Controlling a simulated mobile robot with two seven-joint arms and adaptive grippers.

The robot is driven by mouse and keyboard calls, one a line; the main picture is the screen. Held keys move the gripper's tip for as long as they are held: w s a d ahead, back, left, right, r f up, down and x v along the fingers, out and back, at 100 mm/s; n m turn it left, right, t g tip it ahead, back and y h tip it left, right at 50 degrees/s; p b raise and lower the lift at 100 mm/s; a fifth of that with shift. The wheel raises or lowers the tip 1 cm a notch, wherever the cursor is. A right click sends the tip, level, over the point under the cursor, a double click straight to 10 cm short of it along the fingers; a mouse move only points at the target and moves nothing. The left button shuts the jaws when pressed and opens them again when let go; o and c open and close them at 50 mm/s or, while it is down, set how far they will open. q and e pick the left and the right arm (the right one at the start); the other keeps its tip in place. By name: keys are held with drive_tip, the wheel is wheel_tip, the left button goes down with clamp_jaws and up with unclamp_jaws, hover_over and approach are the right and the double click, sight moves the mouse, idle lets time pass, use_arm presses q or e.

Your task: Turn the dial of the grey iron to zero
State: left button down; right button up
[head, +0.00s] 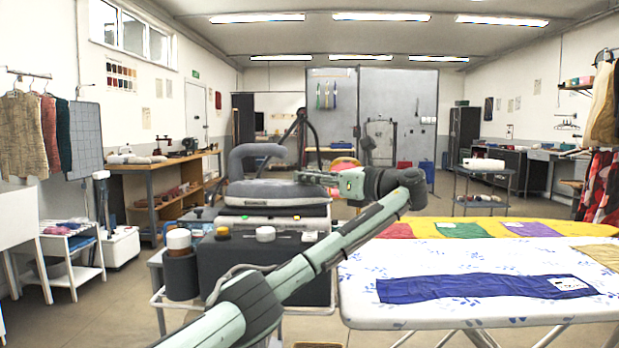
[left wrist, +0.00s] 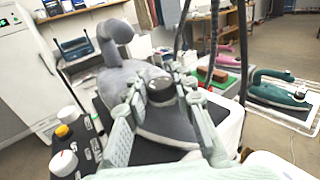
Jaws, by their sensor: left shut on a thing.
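The grey iron (head: 277,190) rests on a dark stand in the middle of the head view, its thick arched handle (head: 262,151) standing up at the left. It also shows in the left wrist view (left wrist: 118,80), with its handle at the far side. My left gripper (head: 306,178) reaches in from the right, low over the top of the iron. In the left wrist view its two fingers (left wrist: 162,88) close on both sides of the dark round dial (left wrist: 161,95). The dial's marks are too small to read. My right gripper is not in view.
A dark box with a yellow knob (head: 222,232) and a white knob (head: 265,234) stands below the iron. An ironing board with blue cloth (head: 450,289) fills the right. A green iron (left wrist: 281,94) sits on a wire rack. Dark cords hang near my wrist.

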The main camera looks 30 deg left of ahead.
use_arm(q)
drive_tip(key=shift+n+g, duration=1.1)
drive_tip(key=shift+g, duration=0.6)
drive_tip(key=shift+f+n+g, duration=0.1)
drive_tip(key=shift+n+g, duration=0.2)
drive_tip(key=shift+g, duration=0.2)
drive_tip(key=c, duration=1.2)
unclamp_jaws()
drive_tip(key=shift+a, duration=0.1)
drive_tip(key=d, duration=0.2)
drive_tip(key=w+d, duration=0.1)
drive_tip(key=d, duration=0.4)
drive_tip(key=shift+w+d, duration=0.15)
drive_tip(key=shift+d, duration=0.1)
